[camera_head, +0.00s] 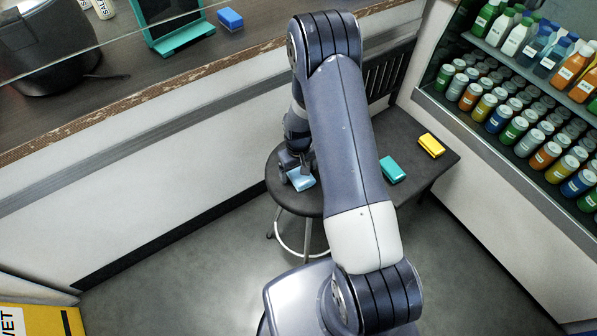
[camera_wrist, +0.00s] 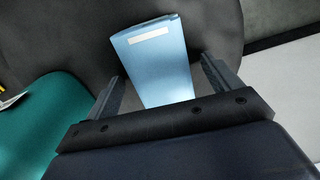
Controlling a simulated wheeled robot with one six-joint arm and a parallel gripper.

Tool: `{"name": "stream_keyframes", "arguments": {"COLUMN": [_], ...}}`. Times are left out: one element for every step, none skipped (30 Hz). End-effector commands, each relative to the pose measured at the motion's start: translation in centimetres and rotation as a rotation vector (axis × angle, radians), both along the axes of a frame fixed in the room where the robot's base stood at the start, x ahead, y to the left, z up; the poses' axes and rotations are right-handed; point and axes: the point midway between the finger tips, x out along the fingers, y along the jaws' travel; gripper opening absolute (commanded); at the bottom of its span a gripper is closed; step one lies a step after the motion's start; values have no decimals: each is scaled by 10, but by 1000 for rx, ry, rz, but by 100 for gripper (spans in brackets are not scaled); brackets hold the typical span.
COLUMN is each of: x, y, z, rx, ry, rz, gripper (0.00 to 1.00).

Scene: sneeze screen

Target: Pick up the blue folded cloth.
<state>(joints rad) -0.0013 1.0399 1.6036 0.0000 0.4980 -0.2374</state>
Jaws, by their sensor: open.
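The blue folded cloth (camera_head: 301,180) is light blue and lies on the dark round stool, partly covered by my gripper (camera_head: 290,165) in the head view. In the wrist view the cloth (camera_wrist: 156,62) has a white label strip near its far edge. My gripper (camera_wrist: 163,72) is open, with one finger on either side of the cloth and dark gaps between them. I cannot tell how high the fingertips are above the stool top. The near end of the cloth is hidden behind the gripper body.
A teal block (camera_head: 391,169) and a yellow block (camera_head: 431,145) lie on the dark surface to the right. Shelves of bottles and cans (camera_head: 520,110) stand at the right. The counter (camera_head: 130,85) at upper left holds a black pot (camera_head: 45,45) and a blue block (camera_head: 230,19).

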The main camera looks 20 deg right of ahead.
Motion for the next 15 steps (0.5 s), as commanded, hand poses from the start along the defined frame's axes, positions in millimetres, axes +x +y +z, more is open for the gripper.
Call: {"name": "stream_keyframes", "arguments": {"x": [0, 0, 0, 0, 0, 0, 0, 0, 0, 0, 0, 0, 0, 0, 0], "y": [0, 0, 0, 0, 0, 0, 0, 0, 0, 0, 0, 0, 0, 0, 0], "z": [-2, -2, -2, -2, -2, -2, -2, -2, -2, -2, -2, -2, -2, -2, -2], "rx": [0, 0, 0, 0, 0, 0, 0, 0, 0, 0, 0, 0, 0, 0, 0], "ry": [0, 0, -1, -1, -1, -1, -1, -1, 0, 0, 0, 0, 0, 0, 0], "rz": [0, 0, 0, 0, 0, 0, 0, 0, 0, 0, 0, 0, 0, 0, 0], "gripper": [85, 85, 85, 85, 85, 85, 85, 85, 82, 80, 77, 74, 72, 69, 66]}}
